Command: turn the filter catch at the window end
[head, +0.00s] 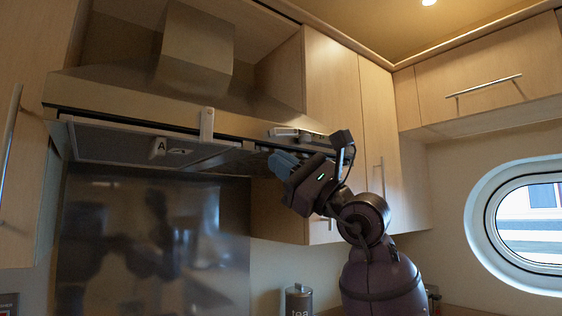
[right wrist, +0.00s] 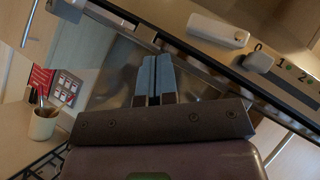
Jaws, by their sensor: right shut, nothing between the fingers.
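The range hood (head: 120,100) has mesh filter panels (head: 105,143) on its underside. On its front edge a white bar-shaped catch (head: 285,132) at the window end lies along the edge. It also shows in the right wrist view (right wrist: 218,30), beside a grey knob (right wrist: 258,60). A second white bar (head: 207,123) farther left stands upright across the edge. My right gripper (head: 281,163) is below the window-end catch, apart from it. Its blue fingers are together and empty, also seen in the right wrist view (right wrist: 156,80). My left gripper is not in view.
Numbered controls (right wrist: 292,70) sit beside the knob. Wall cupboards (head: 335,80) stand right of the hood, the oval porthole (head: 530,222) farther right. A tea canister (head: 299,299) stands below. Space under the hood is open.

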